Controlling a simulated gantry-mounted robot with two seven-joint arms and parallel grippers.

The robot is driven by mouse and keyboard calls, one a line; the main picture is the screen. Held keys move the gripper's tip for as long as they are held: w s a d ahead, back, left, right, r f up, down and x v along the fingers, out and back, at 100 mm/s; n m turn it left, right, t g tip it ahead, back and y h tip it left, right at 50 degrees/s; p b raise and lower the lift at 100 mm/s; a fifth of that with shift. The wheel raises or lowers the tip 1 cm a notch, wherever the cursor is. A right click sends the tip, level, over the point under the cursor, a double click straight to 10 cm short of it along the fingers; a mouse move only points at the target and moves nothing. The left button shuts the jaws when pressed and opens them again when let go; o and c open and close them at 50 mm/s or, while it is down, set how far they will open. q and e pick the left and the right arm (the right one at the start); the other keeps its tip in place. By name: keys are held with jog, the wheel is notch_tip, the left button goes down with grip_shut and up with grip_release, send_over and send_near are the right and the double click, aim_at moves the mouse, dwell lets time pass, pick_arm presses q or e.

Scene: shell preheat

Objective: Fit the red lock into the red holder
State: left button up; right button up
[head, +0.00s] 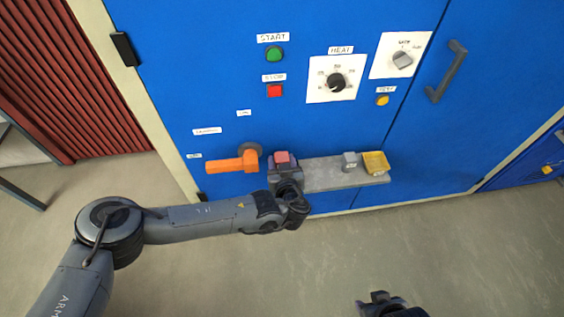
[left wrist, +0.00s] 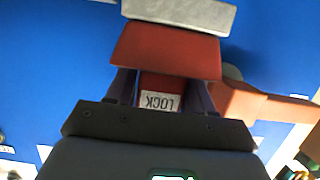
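My left gripper (head: 283,170) is at the left end of the grey shelf. In the left wrist view its two dark fingers (left wrist: 160,92) are on either side of a red lock (left wrist: 160,84) with a white LOCK label. A wider red part (left wrist: 167,48) lies just beyond the label; I cannot tell whether it belongs to the lock or is the red holder. Red also shows at the fingertips in the head view (head: 282,158). No separate red holder can be made out. My right gripper (head: 378,299) is low at the bottom edge, its fingers unclear.
The grey shelf (head: 330,178) on the blue cabinet (head: 220,60) bears a small grey block (head: 349,161) and a yellow tray (head: 376,163). An orange handle (head: 230,164) sticks out close to the left of my left gripper. Buttons and dials are above; open floor lies below.

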pick_arm(q)
jog(key=shift+r+p, duration=0.55)
jog(key=shift+s+d+r, duration=0.1)
jog(key=shift+s+r, duration=0.05)
jog(key=shift+s, duration=0.1)
jog(key=s+d+r+m+g+h+p, duration=0.1)
jog(key=s+d+r+g+h+p, duration=0.15)
jog(key=s+d, duration=0.7)
jog(key=s+d+r+m+g+h+p, duration=0.15)
jog(key=s+g, duration=0.25)
jog(key=s, duration=1.3)
jog(key=s+a+f+g, duration=0.1)
jog(key=s+a+f, duration=0.2)
jog(key=a, duration=0.8)
jog(key=s+a+f+g+y, duration=0.1)
jog(key=s+a+f+g, duration=0.1)
jog(key=a, duration=0.9)
jog(key=s+a+f+m+g, duration=0.1)
jog(key=s+a+f, duration=0.2)
jog(key=a, duration=0.8)
jog(key=shift+s+f+y+b, duration=0.3)
jog(key=shift+s+y, duration=0.1)
jog(key=shift+s, duration=0.7)
